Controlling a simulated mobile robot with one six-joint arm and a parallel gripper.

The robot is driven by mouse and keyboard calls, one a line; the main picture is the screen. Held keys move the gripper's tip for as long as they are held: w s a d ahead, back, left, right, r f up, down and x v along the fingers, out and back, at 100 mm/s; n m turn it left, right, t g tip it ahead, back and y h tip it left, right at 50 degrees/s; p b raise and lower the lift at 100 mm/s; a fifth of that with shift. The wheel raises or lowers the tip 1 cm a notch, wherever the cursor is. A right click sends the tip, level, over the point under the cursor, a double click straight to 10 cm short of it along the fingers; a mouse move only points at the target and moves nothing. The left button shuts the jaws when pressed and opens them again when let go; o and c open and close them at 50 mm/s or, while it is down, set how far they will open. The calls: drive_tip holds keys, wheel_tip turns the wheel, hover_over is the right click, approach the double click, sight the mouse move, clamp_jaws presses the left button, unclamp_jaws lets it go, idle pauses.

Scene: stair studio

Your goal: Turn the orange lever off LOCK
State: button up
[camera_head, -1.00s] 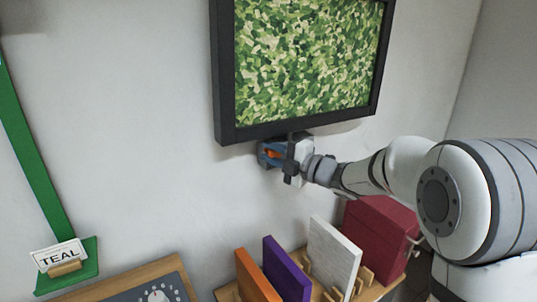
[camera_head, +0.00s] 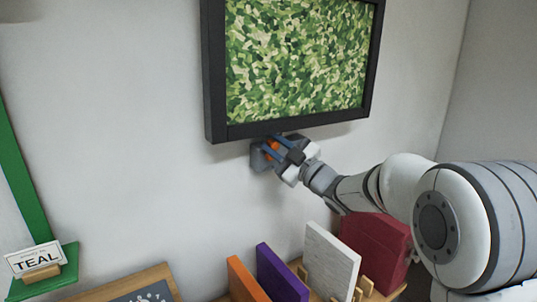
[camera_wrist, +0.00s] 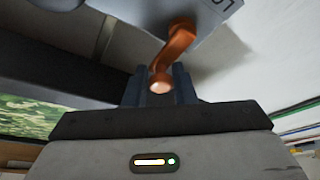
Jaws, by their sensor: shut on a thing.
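The orange lever (camera_head: 272,149) sits on a small grey wall plate (camera_head: 258,158) just below the framed green picture. In the wrist view the lever (camera_wrist: 177,42) slants from its pivot on the plate (camera_wrist: 135,12) down to its round end between the fingers. Partly cut-off letters, seemingly "LO", show on the plate at the top edge. My gripper (camera_head: 277,149) is shut on the lever's free end; its dark fingers (camera_wrist: 163,84) stand on both sides of it. In the head view the fingers hide part of the lever.
The dark-framed picture (camera_head: 215,100) hangs close above my gripper. Below stand an orange panel (camera_head: 246,280), a purple panel (camera_head: 280,275), a white panel (camera_head: 332,260) and a red box (camera_head: 376,250). A green shelf with a TEAL card (camera_head: 36,258) is at left.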

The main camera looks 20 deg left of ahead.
drive_tip(key=shift+w+d+f+m+t+h+b, duration=0.15)
drive_tip(key=shift+m+t+b, duration=0.25)
drive_tip(key=shift+m, duration=0.4)
drive_tip(key=shift+w+d+f+m+t+h+b, duration=0.2)
drive_tip(key=shift+m+t, duration=0.25)
drive_tip(key=shift+m, duration=0.35)
drive_tip(key=shift+w+d+f+m+t+h+b, duration=0.2)
drive_tip(key=shift+m+t, duration=0.25)
drive_tip(key=shift+m, duration=0.35)
drive_tip(key=shift+r, duration=0.1)
drive_tip(key=o, duration=0.8)
drive_tip(key=shift+r, duration=0.1)
drive_tip(key=shift+r, duration=0.1)
drive_tip(key=v, duration=0.7)
drive_tip(key=shift+s+d+f+b, duration=0.2)
drive_tip(key=shift+d+f+b, duration=0.1)
